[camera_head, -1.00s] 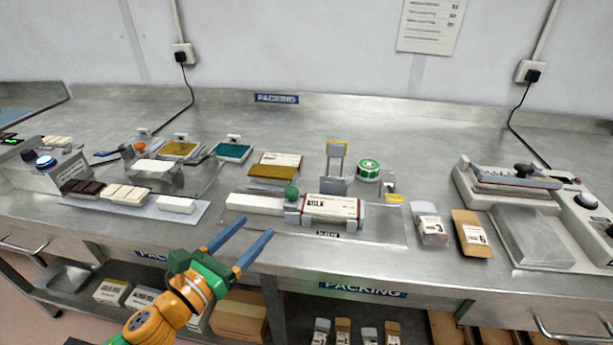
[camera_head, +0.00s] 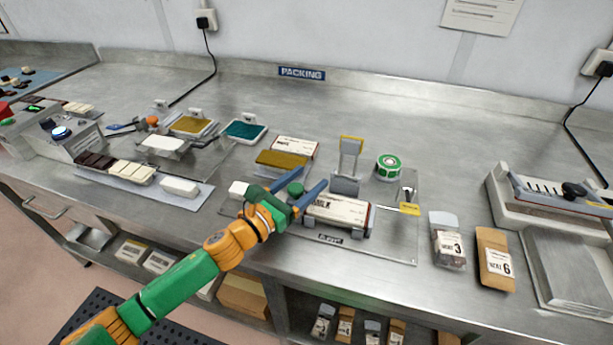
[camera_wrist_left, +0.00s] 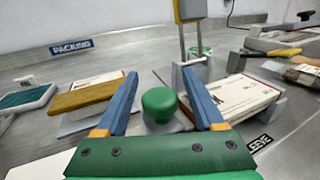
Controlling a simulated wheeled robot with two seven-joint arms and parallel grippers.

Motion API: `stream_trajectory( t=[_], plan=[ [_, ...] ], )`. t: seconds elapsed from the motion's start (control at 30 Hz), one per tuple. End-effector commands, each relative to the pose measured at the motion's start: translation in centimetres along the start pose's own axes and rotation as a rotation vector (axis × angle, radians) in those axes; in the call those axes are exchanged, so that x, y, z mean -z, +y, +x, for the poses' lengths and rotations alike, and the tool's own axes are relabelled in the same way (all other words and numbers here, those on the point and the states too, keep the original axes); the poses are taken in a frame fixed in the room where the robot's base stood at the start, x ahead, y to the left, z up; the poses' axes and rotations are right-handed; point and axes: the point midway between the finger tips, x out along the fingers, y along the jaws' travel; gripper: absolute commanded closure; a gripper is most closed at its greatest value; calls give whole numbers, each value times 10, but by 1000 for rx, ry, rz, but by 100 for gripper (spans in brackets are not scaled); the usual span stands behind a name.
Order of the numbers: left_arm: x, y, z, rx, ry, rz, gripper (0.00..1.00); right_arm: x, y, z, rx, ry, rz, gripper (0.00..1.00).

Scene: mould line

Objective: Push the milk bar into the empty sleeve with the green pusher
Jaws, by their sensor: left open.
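The green pusher knob (camera_head: 295,189) stands at the left end of the sleeve (camera_head: 338,212), a white box with a dark-lettered label held in a grey cradle. My left gripper (camera_head: 311,178) is open, with its blue fingers on either side of the knob. The left wrist view shows the knob (camera_wrist_left: 159,104) between the two fingers, with a visible space at each side. A white block (camera_head: 238,188) lies left of the knob, partly hidden by my gripper. I cannot tell whether it is the milk bar. My right gripper is not in view.
An upright grey stand with a yellow top (camera_head: 349,165) rises close behind the sleeve. A green tape roll (camera_head: 388,167) and a small yellow-tagged stand (camera_head: 409,207) are to its right. A gold-brown slab (camera_head: 282,160) lies behind the knob.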

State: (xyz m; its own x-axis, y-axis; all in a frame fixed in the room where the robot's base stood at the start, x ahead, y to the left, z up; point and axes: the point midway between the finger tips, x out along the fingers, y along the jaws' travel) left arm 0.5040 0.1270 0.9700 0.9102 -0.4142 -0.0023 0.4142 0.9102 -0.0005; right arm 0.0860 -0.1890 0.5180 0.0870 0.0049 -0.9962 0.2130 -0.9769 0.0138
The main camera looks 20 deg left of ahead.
Motion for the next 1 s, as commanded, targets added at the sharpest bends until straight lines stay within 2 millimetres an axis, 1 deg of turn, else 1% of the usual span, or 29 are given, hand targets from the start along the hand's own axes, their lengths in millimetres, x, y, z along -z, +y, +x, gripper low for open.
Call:
stream_trajectory(
  t=[0.1,0.27,0.37,0.4,0.47,0.5,0.53,1.0],
  plan=[
    [0,0,3,0,0,0,30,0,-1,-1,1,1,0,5],
    [0,0,3,0,0,0,30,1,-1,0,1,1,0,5],
    [0,0,3,0,0,0,54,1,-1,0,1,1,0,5],
    [0,0,3,0,0,0,65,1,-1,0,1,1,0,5],
    [0,0,3,0,0,0,81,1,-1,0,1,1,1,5],
    [0,0,3,0,0,0,92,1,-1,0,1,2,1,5],
    [0,0,3,0,1,0,100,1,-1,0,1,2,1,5],
    [0,0,3,-1,1,0,100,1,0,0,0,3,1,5]
  ],
)
